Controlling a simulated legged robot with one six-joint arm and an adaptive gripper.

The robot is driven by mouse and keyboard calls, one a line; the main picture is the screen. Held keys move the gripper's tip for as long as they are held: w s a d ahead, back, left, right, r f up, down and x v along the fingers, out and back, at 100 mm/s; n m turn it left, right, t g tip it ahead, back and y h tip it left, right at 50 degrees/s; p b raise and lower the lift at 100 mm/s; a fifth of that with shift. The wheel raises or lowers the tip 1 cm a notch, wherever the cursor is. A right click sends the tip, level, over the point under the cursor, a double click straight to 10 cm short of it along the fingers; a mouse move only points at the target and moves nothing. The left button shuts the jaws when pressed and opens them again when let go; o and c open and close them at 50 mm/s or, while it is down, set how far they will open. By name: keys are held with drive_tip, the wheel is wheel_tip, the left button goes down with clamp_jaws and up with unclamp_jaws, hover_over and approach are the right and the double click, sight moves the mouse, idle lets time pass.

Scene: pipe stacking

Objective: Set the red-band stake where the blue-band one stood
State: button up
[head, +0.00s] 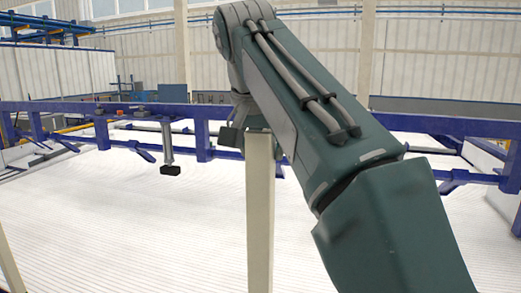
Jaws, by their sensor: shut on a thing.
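My gripper (246,132) is at the middle of the head view, at the far end of my green arm. It is shut on the top of a pale beige upright stake (260,215). The stake hangs or stands roughly vertical, and its lower end runs out of the bottom of the view. No red or blue band shows on it, so I cannot tell which stake it is. My arm hides much of the right side, and the fingertips are partly hidden by the wrist.
Another thin beige post (9,262) leans at the lower left edge. A blue rail frame (100,108) crosses behind the stake, with a dark-footed bracket (170,168) hanging from it. The white ribbed surface (130,225) left of the stake looks clear.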

sight(262, 180)
drive_tip(key=shift+s+f, duration=0.1)
drive_tip(key=shift+f, duration=0.3)
idle(0.8)
drive_tip(key=shift+f, duration=1)
drive_tip(key=shift+f, duration=1.3)
